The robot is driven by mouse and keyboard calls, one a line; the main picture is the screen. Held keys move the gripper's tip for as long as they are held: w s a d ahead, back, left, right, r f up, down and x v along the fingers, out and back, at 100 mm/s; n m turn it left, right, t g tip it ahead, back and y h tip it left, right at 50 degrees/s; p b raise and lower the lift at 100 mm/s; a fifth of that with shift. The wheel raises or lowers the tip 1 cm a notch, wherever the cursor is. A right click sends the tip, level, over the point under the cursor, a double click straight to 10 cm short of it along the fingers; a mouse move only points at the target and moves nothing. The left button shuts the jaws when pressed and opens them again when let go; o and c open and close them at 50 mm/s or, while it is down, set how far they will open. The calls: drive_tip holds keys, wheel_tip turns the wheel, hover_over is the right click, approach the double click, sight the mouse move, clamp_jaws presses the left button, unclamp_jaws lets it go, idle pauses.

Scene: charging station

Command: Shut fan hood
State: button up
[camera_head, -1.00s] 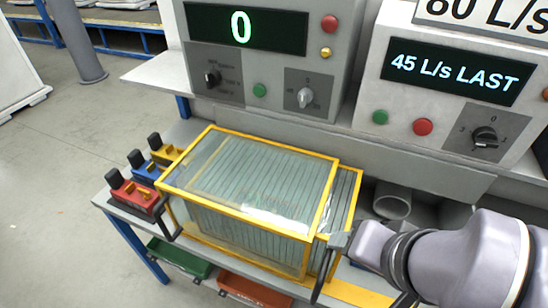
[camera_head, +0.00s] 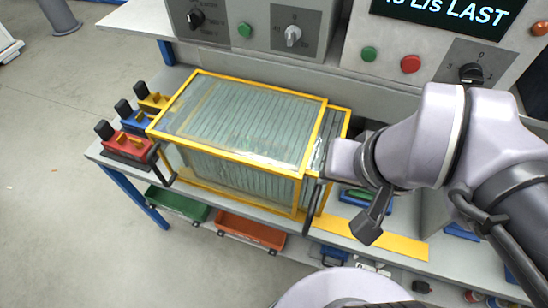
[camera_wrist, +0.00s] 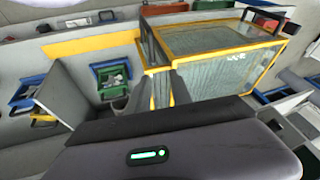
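The fan hood (camera_head: 235,120) is a clear box with yellow edges on the grey bench. A narrow yellow-edged section (camera_head: 332,135) shows beyond its right end. Dark bar handles stand at its left end (camera_head: 163,165) and right end (camera_head: 313,205). My gripper (camera_wrist: 158,86) is at the hood's right end, close to the right handle. In the wrist view its two grey fingers are apart, with the hood's yellow corner and glass beyond them. Contact with the handle cannot be told. In the head view my wrist hides part of the right end.
Red, blue and yellow clamp blocks (camera_head: 130,135) sit left of the hood. Control panels (camera_head: 255,25) rise behind it. Green (camera_head: 178,203) and orange (camera_head: 252,230) bins hang below the front edge. Blue bins (camera_wrist: 28,90) lie beyond the other side of my gripper.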

drive_tip(key=w+a+n+g+p, duration=0.1)
drive_tip(key=n, duration=0.1)
drive_tip(key=w+a+n+g+h+p, duration=0.1)
drive_tip(key=w+a+n+p, duration=0.1)
drive_tip(key=n, duration=0.1)
drive_tip(key=w+a+n+g+p, duration=0.1)
drive_tip(key=a+n+p, duration=0.1)
drive_tip(key=n, duration=0.1)
drive_tip(key=shift+w+a+r+g+h, duration=0.1)
drive_tip(key=shift+w+r+g+h, duration=0.2)
drive_tip(key=shift+r+g+h, duration=0.1)
clamp_jaws()
drive_tip(key=w+a+f+n+g+h+p, duration=0.1)
drive_tip(key=a+f+n+h+p, duration=0.25)
drive_tip(key=a+n, duration=0.35)
drive_tip(key=s+d+f+n+b, duration=0.1)
drive_tip(key=d+f+b, duration=0.5)
drive_tip(key=f, duration=0.5)
drive_tip(key=shift+s+d+f+g, duration=0.25)
drive_tip(key=shift+d+f+g, duration=0.1)
drive_tip(key=shift+d, duration=0.45)
